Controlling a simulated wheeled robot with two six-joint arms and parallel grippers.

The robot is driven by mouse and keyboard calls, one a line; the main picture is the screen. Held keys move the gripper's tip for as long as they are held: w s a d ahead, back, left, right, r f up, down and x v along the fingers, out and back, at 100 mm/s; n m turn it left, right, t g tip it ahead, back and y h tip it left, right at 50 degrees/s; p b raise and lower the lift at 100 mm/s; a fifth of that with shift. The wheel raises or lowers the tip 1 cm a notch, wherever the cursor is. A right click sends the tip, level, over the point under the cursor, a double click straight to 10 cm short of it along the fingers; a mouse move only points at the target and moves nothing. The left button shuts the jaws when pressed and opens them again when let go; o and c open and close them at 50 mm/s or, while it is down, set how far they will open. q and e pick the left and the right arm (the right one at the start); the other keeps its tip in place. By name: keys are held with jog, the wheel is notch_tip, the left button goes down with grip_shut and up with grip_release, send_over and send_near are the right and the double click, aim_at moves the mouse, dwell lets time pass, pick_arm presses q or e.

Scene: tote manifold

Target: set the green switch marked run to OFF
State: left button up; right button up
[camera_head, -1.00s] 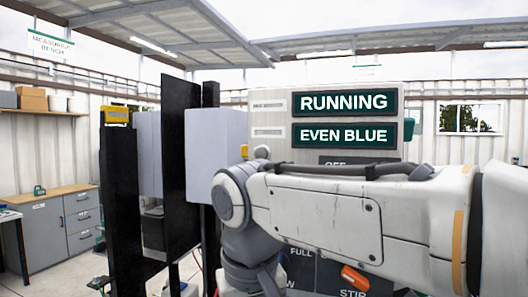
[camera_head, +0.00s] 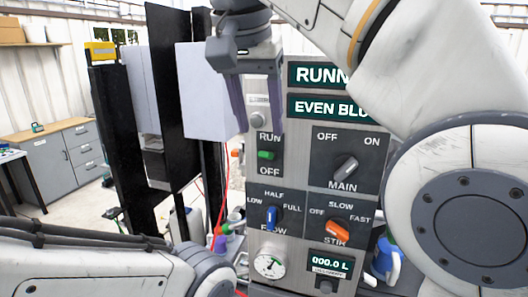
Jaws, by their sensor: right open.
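The green switch (camera_head: 266,155) sits on the grey control panel (camera_head: 300,195), with RUN printed above it and OFF below. Its lever is small, and I cannot tell clearly whether it points up or down. My right gripper (camera_head: 260,127) hangs from the top with its two fingers apart and pointing down. It is just above the green switch in the picture, with nothing between its fingers. It hides part of the panel's upper left. A link of my left arm shows at the bottom left, but its gripper is out of view.
The panel also carries the MAIN knob (camera_head: 345,168), the blue FLOW knob (camera_head: 271,216), the orange STIR knob (camera_head: 337,231) and a round gauge (camera_head: 269,265). Displays (camera_head: 328,106) read running and even blue, partly covered. Black upright boards (camera_head: 173,100) stand left of the panel.

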aim_at(266, 155)
jog(key=x, duration=0.6)
jog(key=shift+b, duration=0.4)
jog(key=shift+c, duration=0.3)
grip_shut()
